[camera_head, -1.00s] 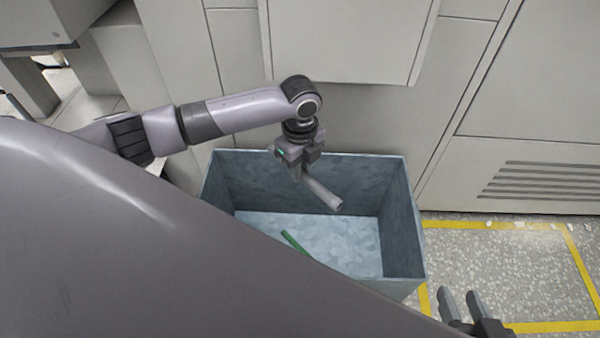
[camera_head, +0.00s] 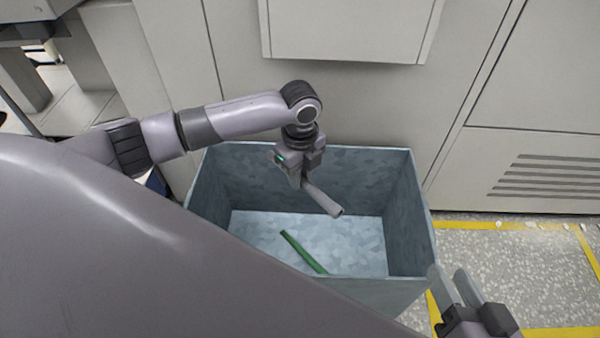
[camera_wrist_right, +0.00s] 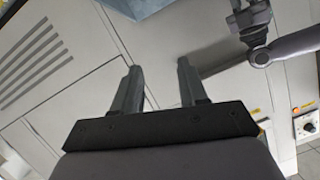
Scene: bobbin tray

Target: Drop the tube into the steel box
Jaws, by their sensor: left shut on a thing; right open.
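A grey tube (camera_head: 324,201) is held by my left gripper (camera_head: 303,182), which is shut on its upper end. The tube slants down to the right over the open steel box (camera_head: 409,212), apart from its floor. The steel box is a blue-grey, mottled open bin; my own body hides its front left part. A green tube (camera_head: 303,252) lies on the box floor. My right gripper (camera_head: 451,272) is open and empty beside the box's right front corner; its spread fingers also show in the right wrist view (camera_wrist_right: 159,68).
A pale cabinet wall (camera_head: 375,110) stands right behind the box, with a vented panel (camera_head: 545,176) at the right. Yellow floor lines (camera_head: 500,225) mark speckled floor right of the box, which is clear there.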

